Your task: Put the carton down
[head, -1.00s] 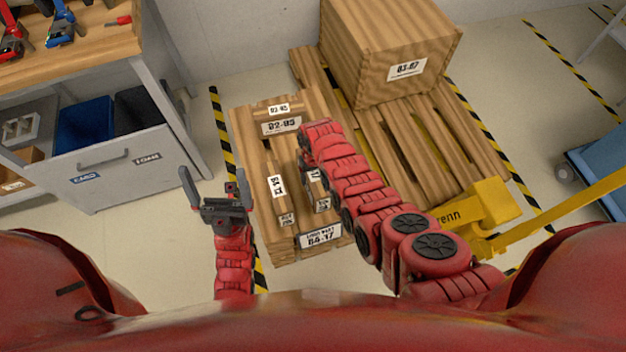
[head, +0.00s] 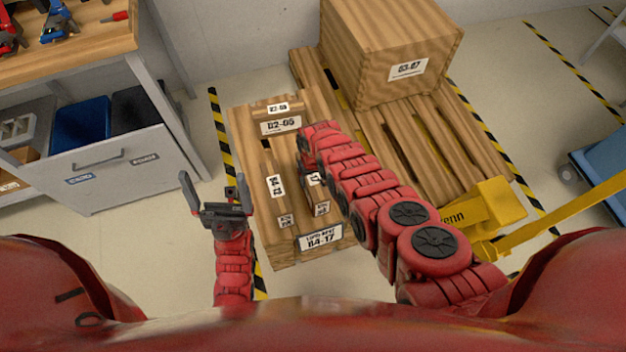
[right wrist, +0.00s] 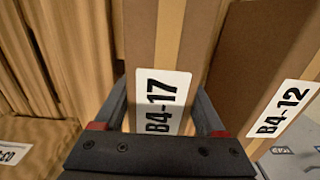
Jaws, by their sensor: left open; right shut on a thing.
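The brown carton labelled B4-17 (right wrist: 196,48) stands between the fingers of my right gripper (right wrist: 160,92) in the right wrist view. The gripper is shut on it. In the head view the carton (head: 316,196) is over the right part of the wooden pallet (head: 247,150), partly hidden by my right arm. Whether its base touches the boards cannot be told. A white B4-17 load label (head: 321,239) is on the pallet's near edge. My left gripper (head: 213,182) is open and empty, left of the pallet.
A carton labelled B4-12 (head: 272,206) stands close left of the held one; it also shows in the right wrist view (right wrist: 252,70). A B2-05 box (head: 280,115) lies at the pallet's far end. A large crate (head: 390,50) and yellow pallet jack (head: 480,205) are right. A drawer bench (head: 120,165) is left.

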